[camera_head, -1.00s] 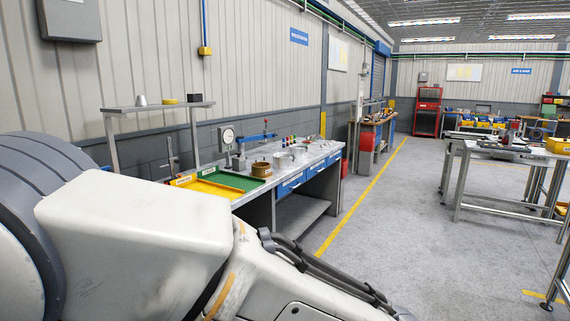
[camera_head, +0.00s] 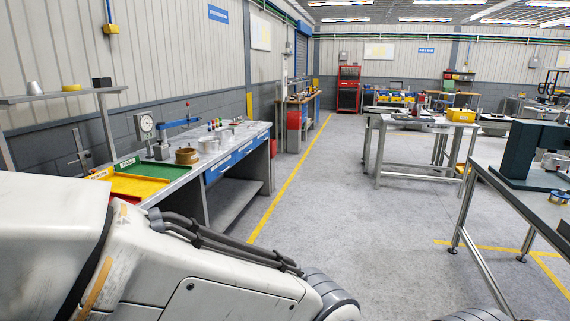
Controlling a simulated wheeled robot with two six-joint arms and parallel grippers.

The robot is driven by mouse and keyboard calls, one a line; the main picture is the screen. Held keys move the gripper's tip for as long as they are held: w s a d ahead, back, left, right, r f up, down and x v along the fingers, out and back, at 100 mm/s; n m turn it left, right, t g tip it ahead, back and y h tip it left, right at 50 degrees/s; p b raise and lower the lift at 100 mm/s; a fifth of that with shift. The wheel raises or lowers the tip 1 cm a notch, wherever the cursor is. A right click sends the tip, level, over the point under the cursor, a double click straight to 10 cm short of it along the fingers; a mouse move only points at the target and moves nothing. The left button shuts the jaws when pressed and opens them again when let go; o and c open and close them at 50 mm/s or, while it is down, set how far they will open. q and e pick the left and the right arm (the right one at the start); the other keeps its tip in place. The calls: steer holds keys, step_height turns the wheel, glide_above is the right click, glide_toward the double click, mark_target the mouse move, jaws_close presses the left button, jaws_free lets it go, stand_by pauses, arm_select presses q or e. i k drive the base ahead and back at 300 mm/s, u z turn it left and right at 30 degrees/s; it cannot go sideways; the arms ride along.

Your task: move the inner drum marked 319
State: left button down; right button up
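No marking 319 can be read on any part, so I cannot tell which one is the inner drum. A brown ring-shaped part (camera_head: 186,156) stands on the left workbench (camera_head: 241,146). Silver round parts (camera_head: 208,146) sit just behind it. My white arm crosses the bottom left and hides the near end of the left bench. Neither gripper is in view.
A yellow tray (camera_head: 140,187) and a green tray (camera_head: 157,170) lie on the left bench beside a dial gauge (camera_head: 145,127). A dark press (camera_head: 530,155) stands on the right bench. A metal table (camera_head: 416,124) stands farther back. Grey floor (camera_head: 330,195) between the benches is clear.

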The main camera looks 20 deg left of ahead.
mark_target(208, 144)
steer(key=u, duration=0.3)
steer(key=i, duration=1.45)
steer(key=u, duration=0.7)
steer(key=i, duration=2.15)
steer(key=u, duration=0.4)
steer(key=i, duration=1.45)
